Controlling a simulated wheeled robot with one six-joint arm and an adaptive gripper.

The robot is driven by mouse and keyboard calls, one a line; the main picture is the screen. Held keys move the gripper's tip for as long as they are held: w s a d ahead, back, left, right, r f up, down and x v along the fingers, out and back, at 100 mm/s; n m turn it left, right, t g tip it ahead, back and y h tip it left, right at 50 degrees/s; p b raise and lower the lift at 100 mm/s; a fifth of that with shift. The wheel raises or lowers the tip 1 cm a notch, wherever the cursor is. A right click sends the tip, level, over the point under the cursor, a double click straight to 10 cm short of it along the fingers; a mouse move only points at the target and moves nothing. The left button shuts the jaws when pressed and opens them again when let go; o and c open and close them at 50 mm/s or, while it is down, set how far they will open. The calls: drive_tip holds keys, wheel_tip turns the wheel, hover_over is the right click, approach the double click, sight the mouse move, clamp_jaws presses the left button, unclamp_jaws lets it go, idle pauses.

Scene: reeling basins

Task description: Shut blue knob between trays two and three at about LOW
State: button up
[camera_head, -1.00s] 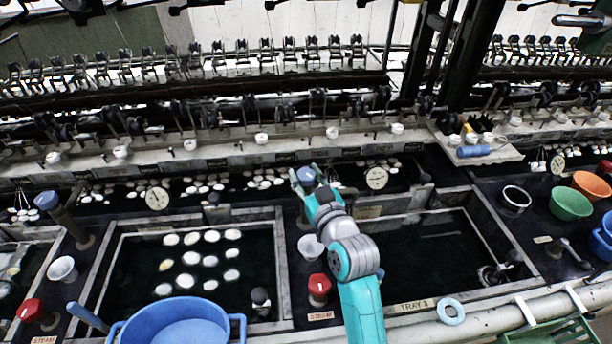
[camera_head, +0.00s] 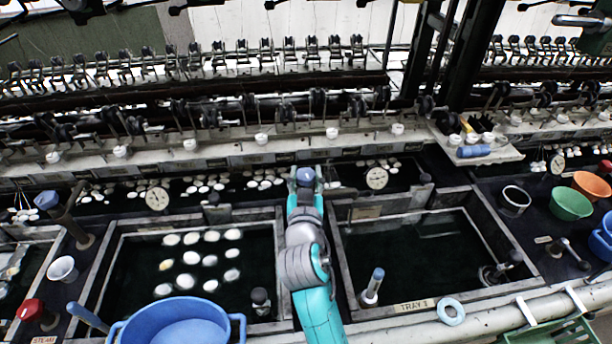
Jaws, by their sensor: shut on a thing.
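The blue knob (camera_head: 305,174) stands on the dark strip between the left basin, which holds several white cocoons (camera_head: 200,262), and the right basin (camera_head: 410,255). The label by the right basin reads "TRAY" with a number too small to read surely. My gripper (camera_head: 305,180) is shut on the blue knob, with its fingers at the knob's sides. My teal arm comes up from the bottom middle and hides the knob's stem and the strip below it. I cannot read the knob's setting or any LOW mark.
Another blue knob (camera_head: 47,200) stands at the far left. A round gauge (camera_head: 376,178) is right of my gripper. A blue basin (camera_head: 178,322) sits at the front left. A blue-topped handle (camera_head: 373,285) stands right of my arm. A shelf with white cups runs behind.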

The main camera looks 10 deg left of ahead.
drive_tip(key=shift+m+h, duration=0.8)
drive_tip(key=shift+h, duration=0.5)
drive_tip(key=o, duration=1.2)
drive_tip(key=shift+c, duration=0.2)
drive_tip(key=shift+s, duration=0.1)
drive_tip(key=s, duration=1.2)
drive_tip(key=shift+w, duration=0.1)
